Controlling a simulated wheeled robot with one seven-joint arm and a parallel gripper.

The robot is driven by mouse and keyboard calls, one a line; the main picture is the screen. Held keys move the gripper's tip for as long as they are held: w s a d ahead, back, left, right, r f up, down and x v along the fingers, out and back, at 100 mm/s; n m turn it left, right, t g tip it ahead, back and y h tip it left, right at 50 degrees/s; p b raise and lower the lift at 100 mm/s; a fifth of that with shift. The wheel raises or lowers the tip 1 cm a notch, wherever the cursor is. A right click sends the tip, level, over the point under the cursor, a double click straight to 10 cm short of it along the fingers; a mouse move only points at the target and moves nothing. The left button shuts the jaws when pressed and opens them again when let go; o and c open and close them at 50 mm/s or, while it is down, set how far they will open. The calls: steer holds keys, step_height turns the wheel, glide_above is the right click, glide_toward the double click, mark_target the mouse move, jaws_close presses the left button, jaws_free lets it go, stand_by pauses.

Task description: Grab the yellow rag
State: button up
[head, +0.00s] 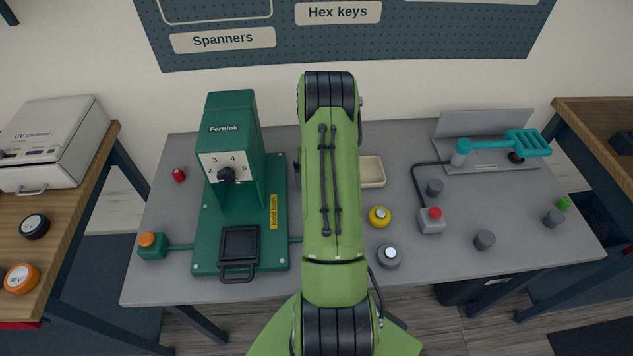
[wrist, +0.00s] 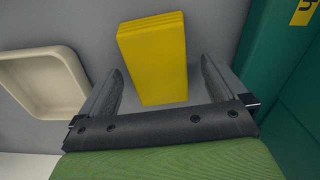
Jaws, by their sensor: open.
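The yellow rag (wrist: 153,55) shows in the wrist view as a folded, layered rectangular block on the grey bench top. My gripper (wrist: 162,68) is open, with one dark finger on each side of the rag's near part in the picture. A gap shows between each finger and the rag. I cannot tell how far above the rag the fingertips are. In the head view my green arm hides both the rag and the gripper.
A cream tray (wrist: 72,83) lies left of the gripper and shows in the head view (head: 372,172). The green Fernlok machine (head: 231,140) stands on the other side, at the wrist view's right edge (wrist: 283,95). A yellow round item (head: 380,217) and a grey one (head: 389,256) stand near my arm.

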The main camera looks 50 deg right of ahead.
steer(key=shift+r, duration=0.1)
steer(key=c, duration=1.1)
